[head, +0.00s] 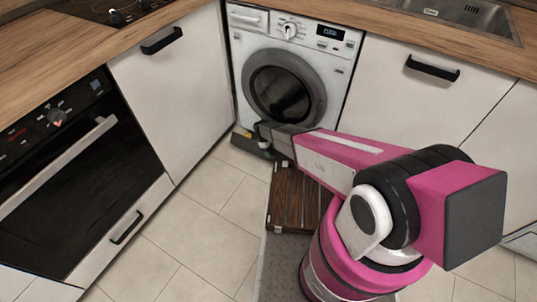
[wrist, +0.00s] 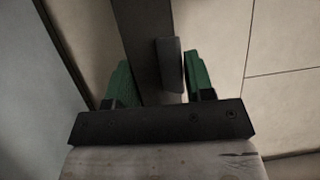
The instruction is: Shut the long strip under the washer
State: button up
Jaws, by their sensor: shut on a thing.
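The white washer (head: 284,82) stands in the corner with its round door shut. The long dark strip (head: 243,141) is low at the washer's foot, tilted out from the front, with a small yellow part showing by its left end. My gripper (head: 264,132) is down at the strip and covers much of it in the head view. In the wrist view my gripper's green fingers (wrist: 160,75) lie either side of the dark strip (wrist: 148,25) and its raised grey tab (wrist: 170,65). The gripper is shut on the strip; the exact contact is hard to see.
A cabinet (head: 172,85) stands left of the washer and another (head: 410,92) right of it, both closed. The oven (head: 55,170) is at the left. A dark slatted mat (head: 292,199) lies below my arm. The tiled floor (head: 200,220) at left is clear.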

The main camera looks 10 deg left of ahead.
jog(key=shift+w+f, duration=0.35)
jog(key=shift+w, duration=0.05)
jog(key=o, duration=0.9)
jog(key=shift+d, duration=0.1)
jog(key=shift+c, duration=0.2)
jog(key=shift+s+r, duration=0.1)
jog(key=shift+r, duration=0.1)
jog(key=shift+a+r, duration=0.25)
jog(key=shift+r, duration=0.35)
jog(key=v, duration=0.9)
jog(key=shift+a+r, duration=0.1)
